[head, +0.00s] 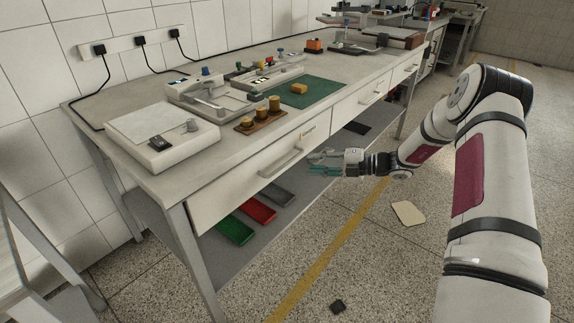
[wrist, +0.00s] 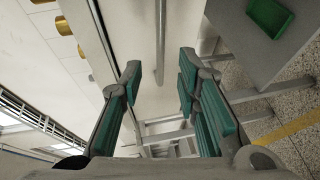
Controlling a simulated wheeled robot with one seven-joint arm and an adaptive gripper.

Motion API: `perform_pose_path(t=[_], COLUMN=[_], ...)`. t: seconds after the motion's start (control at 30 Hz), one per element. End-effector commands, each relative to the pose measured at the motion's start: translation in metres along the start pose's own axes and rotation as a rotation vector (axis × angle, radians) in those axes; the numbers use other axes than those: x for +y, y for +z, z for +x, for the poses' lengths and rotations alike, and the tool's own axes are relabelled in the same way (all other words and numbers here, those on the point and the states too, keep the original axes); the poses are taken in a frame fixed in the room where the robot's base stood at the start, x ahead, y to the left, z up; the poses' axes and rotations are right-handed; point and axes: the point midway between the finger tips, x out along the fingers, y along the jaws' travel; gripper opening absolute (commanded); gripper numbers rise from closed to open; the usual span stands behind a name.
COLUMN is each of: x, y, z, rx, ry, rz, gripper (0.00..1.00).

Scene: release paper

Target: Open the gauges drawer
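The nearest drawer (head: 250,172) is a wide pale front under the bench top and looks shut. Its long bar handle (head: 281,163) also shows in the wrist view (wrist: 160,45), beyond the fingertips and lined up between them. Two more drawers, a middle one (head: 362,99) and a far one (head: 405,70), lie further along the bench and look shut.
The bench top (head: 225,150) carries a white scale (head: 160,140), brass weights (head: 274,103) and a green mat (head: 315,91). Green (head: 235,229), red (head: 259,210) and grey (head: 278,194) trays lie on the lower shelf. The floor beside the bench has a yellow line (head: 330,250) and loose paper (head: 408,213).

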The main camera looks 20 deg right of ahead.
Motion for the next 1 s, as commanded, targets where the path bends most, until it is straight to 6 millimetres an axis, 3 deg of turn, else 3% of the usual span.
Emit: perform_pose_path(t=[0.3,0.5,0.93,1.0], x=[-0.002,-0.002,-0.001,-0.001], y=[-0.001,-0.001,-0.001,-0.001], z=[0.064,0.088,0.097,0.097], rx=[0.004,0.002,0.001,0.001], ry=[-0.001,-0.002,-0.002,-0.002], rz=[-0.002,-0.002,-0.002,-0.002], gripper=[0.30,0.30,0.30,0.16])
